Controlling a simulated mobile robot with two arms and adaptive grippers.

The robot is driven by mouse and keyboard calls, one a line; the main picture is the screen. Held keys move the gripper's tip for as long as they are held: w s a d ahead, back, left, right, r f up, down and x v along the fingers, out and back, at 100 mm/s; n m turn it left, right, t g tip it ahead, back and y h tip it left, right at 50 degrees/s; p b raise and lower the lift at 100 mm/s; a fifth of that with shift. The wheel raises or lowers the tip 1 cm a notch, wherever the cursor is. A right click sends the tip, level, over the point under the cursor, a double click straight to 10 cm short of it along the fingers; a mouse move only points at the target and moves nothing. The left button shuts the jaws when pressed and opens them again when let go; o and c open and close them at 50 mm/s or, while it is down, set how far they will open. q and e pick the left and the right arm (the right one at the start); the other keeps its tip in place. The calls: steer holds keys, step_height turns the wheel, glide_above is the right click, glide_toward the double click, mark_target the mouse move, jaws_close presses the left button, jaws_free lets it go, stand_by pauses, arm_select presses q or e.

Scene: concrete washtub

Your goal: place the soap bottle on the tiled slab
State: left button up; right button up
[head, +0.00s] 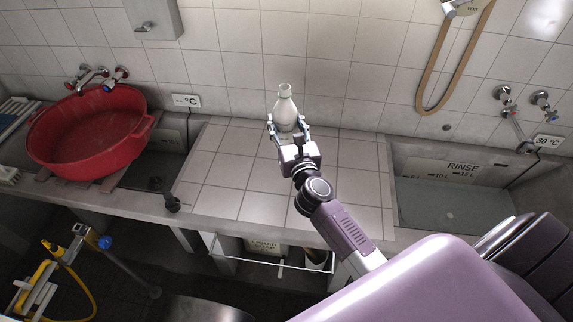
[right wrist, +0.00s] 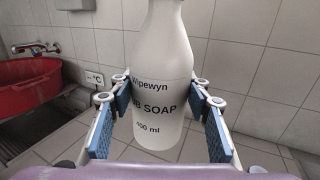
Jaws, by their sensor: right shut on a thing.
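The soap bottle (head: 286,108) is white with an open-looking neck and stands upright in my right gripper (head: 288,128). In the right wrist view the bottle (right wrist: 160,70) shows black lettering and sits between the blue pads of the gripper (right wrist: 160,125), which is shut on it. The tiled slab (head: 232,172) lies between the two washtubs, and the bottle is over its rear part, near the wall. I cannot tell whether the bottle's base touches the tiles. My left gripper is not in view.
A red basin (head: 88,135) stands over the left tub. The right tub (head: 450,203) has a RINSE label. Taps and a hanging hose (head: 440,62) are on the tiled wall. The slab around the gripper is bare. A wire rack (head: 275,262) hangs below its front edge.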

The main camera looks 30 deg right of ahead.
steer(key=shift+w+d+r, duration=0.3)
steer(key=shift+w+r, duration=0.05)
steer(key=shift+w, duration=0.1)
step_height(320, 180, down, 19)
steer(key=b, duration=1.3)
steer(key=shift+d, duration=0.1)
arm_select(q)
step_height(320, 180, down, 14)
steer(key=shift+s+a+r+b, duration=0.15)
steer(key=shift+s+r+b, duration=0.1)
steer(key=shift+b, duration=0.2)
arm_select(e)
steer(key=shift+w+f, duration=0.1)
steer(key=shift+f, duration=0.35)
steer(key=shift+f+b, duration=0.25)
steer(key=shift+b, duration=0.05)
steer(key=o, duration=1.5)
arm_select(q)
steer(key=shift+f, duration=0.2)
